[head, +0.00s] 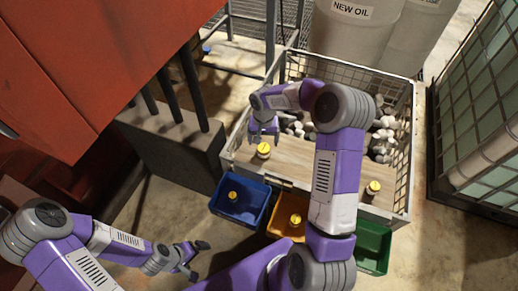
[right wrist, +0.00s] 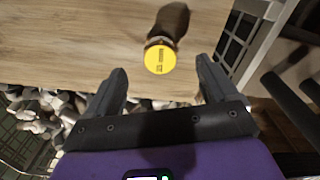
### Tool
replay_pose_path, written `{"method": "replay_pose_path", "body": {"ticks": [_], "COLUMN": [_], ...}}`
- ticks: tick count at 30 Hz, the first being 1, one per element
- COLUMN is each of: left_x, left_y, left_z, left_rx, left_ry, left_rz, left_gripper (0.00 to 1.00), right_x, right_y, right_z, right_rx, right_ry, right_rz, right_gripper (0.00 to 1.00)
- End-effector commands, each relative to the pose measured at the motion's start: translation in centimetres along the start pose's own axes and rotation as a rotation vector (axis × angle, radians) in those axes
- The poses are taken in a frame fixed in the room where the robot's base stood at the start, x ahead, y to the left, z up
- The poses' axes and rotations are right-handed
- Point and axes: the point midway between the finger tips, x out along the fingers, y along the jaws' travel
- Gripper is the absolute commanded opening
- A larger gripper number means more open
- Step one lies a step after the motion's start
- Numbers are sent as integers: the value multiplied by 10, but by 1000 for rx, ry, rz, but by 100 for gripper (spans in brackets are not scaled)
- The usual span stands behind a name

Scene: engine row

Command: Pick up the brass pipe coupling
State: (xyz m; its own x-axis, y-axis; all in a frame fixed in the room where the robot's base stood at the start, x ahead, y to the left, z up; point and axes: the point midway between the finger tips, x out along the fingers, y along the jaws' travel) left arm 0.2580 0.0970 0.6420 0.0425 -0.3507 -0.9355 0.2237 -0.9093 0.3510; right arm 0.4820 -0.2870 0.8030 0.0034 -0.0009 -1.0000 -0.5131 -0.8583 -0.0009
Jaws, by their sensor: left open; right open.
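A small piece with a round yellow top (head: 264,150) stands on the wooden board at its left end. In the right wrist view its yellow top (right wrist: 160,59) carries dark markings. Similar yellow-topped pieces are at the board's right end (head: 373,187), in the blue bin (head: 233,195) and in the orange bin (head: 296,219). I cannot tell for sure which is the brass pipe coupling. My right gripper (head: 264,135) is open and empty, close to the left-end piece, which shows just beyond its fingertips. My left gripper (head: 199,260) is open and empty, low at left.
The board (head: 315,172) lies in a wire-mesh crate (head: 402,100) with grey metal parts behind it. A green bin (head: 376,240) stands in front at right. White drums (head: 352,25) stand behind, a caged tank (head: 485,110) at right, red machinery (head: 100,50) at left.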

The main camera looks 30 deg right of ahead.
Motion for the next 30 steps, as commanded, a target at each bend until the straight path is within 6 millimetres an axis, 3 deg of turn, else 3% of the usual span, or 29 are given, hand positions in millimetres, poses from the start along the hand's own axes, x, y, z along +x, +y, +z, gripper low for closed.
{"method": "replay_pose_path", "body": {"ticks": [1, 4, 17, 24, 30], "left_x": [12, 19, 32, 45, 45], "left_y": [-4, -7, -12, -17, -17], "left_z": [-1, -2, -2, -3, -3], "left_rx": [0, 0, 0, 0, 0], "left_ry": [1, 2, 2, 2, 2], "left_rz": [0, 0, 0, 0, 0], "left_gripper": [100, 100, 100, 100, 100], "right_x": [13, 21, 58, 94, 97], "right_y": [0, 0, 4, 8, 8], "right_z": [0, 0, -1, -3, -4], "right_rx": [-1, -1, 0, -1, -1], "right_ry": [-1, -1, -2, -2, 0], "right_rz": [0, 0, 0, -1, -1], "right_gripper": [86, 86, 86, 86, 86]}}
